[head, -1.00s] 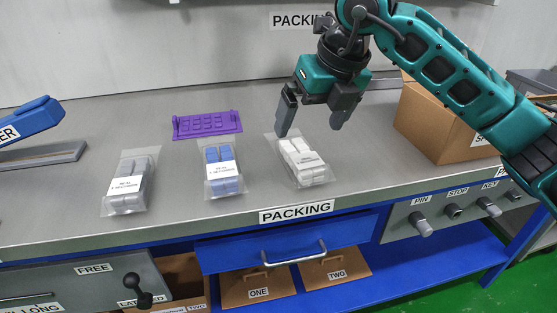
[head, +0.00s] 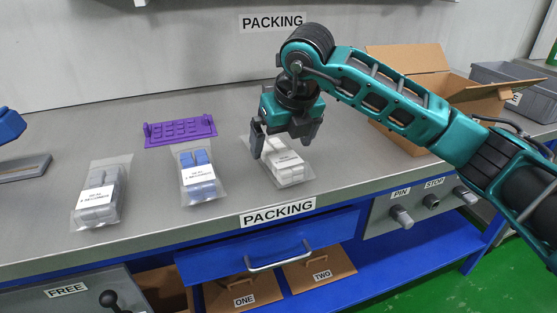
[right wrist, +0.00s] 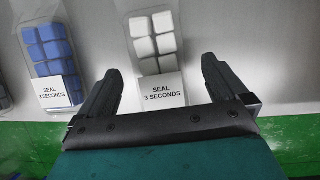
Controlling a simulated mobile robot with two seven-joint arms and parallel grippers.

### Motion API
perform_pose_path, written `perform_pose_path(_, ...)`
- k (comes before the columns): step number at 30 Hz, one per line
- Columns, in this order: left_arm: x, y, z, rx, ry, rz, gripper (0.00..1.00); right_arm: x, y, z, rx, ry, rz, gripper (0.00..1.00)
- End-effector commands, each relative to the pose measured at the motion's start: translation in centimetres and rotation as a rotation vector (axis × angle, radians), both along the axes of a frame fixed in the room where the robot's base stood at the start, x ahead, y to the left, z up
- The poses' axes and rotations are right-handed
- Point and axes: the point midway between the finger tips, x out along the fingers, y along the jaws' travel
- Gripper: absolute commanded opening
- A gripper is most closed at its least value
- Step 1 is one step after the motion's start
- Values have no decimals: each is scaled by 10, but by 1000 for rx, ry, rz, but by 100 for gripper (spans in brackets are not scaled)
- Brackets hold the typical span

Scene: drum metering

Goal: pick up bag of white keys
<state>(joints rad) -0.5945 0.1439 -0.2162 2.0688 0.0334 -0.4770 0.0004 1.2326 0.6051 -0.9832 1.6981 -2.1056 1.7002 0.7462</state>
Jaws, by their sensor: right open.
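The bag of white keys (head: 285,166) lies flat on the grey bench near its front edge. It is clear plastic with white blocks and a label. My right gripper (head: 283,150) is open and empty just above the bag, its fingers partly covering the bag's far end. In the right wrist view the bag (right wrist: 152,42) lies ahead between the open fingers of the right gripper (right wrist: 160,85), with its label reading "SEAL 3 SECONDS". I cannot tell whether the fingers touch it. My left gripper is not in view.
A bag of blue keys (head: 198,180) and a bag of grey keys (head: 97,200) lie to the left. A purple tray (head: 180,130) lies behind them. An open cardboard box (head: 420,60) stands at the back right, beside a grey bin (head: 535,100).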

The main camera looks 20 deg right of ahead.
Motion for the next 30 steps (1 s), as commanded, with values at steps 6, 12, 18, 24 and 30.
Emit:
perform_pose_path(6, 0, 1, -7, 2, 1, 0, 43, 10, 5, -31, 1, 2, -1, 100)
perform_pose_path(12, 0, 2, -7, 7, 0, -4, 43, 12, 5, -33, 1, 0, 0, 100)
perform_pose_path(18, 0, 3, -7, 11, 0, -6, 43, 12, 5, -32, 1, 0, 0, 85)
perform_pose_path(24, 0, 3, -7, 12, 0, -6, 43, 12, 4, -32, 1, 0, 0, 66)
perform_pose_path(30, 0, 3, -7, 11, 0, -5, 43, 12, 4, -32, 1, 0, 0, 46)
